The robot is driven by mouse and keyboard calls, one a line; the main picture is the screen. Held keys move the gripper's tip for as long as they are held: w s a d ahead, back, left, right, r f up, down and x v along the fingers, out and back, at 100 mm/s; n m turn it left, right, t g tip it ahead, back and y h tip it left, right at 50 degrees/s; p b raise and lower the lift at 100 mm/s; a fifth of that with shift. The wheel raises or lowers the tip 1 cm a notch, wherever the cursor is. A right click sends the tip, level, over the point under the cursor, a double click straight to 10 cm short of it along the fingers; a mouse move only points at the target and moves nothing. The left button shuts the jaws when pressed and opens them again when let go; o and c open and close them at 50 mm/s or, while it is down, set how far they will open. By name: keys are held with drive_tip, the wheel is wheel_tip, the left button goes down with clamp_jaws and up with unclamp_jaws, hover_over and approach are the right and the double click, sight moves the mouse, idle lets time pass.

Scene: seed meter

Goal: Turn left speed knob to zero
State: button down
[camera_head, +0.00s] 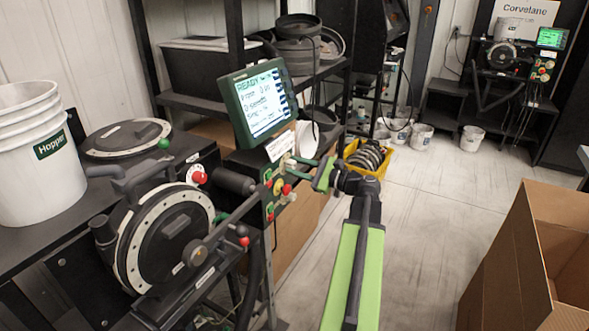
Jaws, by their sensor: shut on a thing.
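The seed meter's control panel (270,204) stands below a tilted green-framed screen (262,104) headed "READY". Small red and green knobs or buttons sit on the panel, including a red one (287,189). My green arm reaches in from the lower right. My gripper (291,164) is at the panel's upper right edge, just below the screen and its white label. Its jaws are shut on what seems to be a knob at the panel. The fingers hide most of that knob, and its marks and setting are too small to read.
The round seed meter (170,240) with a handle bar stands left of the panel. A white "Hopper" bucket (32,150) stands at far left. A yellow crate (365,158) is behind my arm. An open cardboard box (535,262) stands right; the floor between is clear.

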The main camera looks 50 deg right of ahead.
drive_tip(key=n, duration=0.6)
drive_tip(key=shift+n, duration=0.3)
drive_tip(key=n, duration=0.6)
drive_tip(key=shift+a, duration=0.1)
idle(0.3)
drive_tip(key=c, duration=1.1)
unclamp_jaws()
drive_tip(key=shift+r, duration=0.1)
